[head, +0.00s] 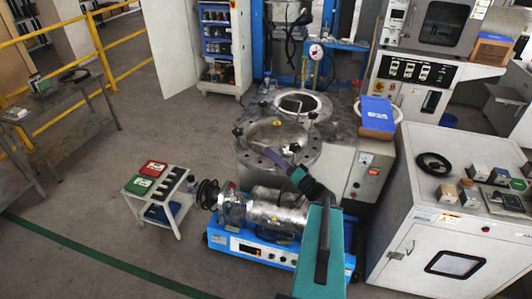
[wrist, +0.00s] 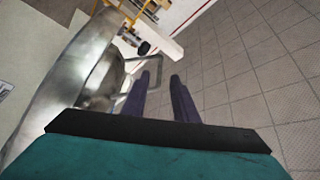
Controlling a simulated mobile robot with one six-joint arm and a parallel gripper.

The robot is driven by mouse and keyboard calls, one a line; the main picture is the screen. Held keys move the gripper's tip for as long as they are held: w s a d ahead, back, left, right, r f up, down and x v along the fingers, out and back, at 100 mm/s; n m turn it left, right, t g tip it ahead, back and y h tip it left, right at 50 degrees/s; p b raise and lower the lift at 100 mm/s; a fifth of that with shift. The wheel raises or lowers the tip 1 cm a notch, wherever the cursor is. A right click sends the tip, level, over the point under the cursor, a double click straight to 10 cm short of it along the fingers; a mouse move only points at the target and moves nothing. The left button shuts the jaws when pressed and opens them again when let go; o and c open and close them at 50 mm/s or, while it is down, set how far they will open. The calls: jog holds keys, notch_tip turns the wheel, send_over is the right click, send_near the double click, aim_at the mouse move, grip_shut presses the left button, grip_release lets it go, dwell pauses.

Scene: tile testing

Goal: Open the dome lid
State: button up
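The dome lid (head: 272,133) is a round metal cover with dark knobs around its rim, lying closed-looking on the metal vessel in the middle of the head view. Its curved metal also fills the left of the wrist view (wrist: 75,75). My gripper (head: 262,147) reaches over the lid's near side from the lower right. I cannot tell whether a finger touches the handle.
An open round chamber (head: 297,103) lies just behind the lid. A blue box (head: 377,112) sits to its right. A blue-framed machine (head: 265,240) stands in front. A small trolley (head: 158,185) is at left, with open floor around it. A white cabinet (head: 450,220) is at right.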

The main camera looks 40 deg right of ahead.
jog(key=p+v, duration=0.2)
jog(key=v, duration=0.4)
jog(key=shift+s+p, duration=0.35)
jog(key=shift+f, duration=0.1)
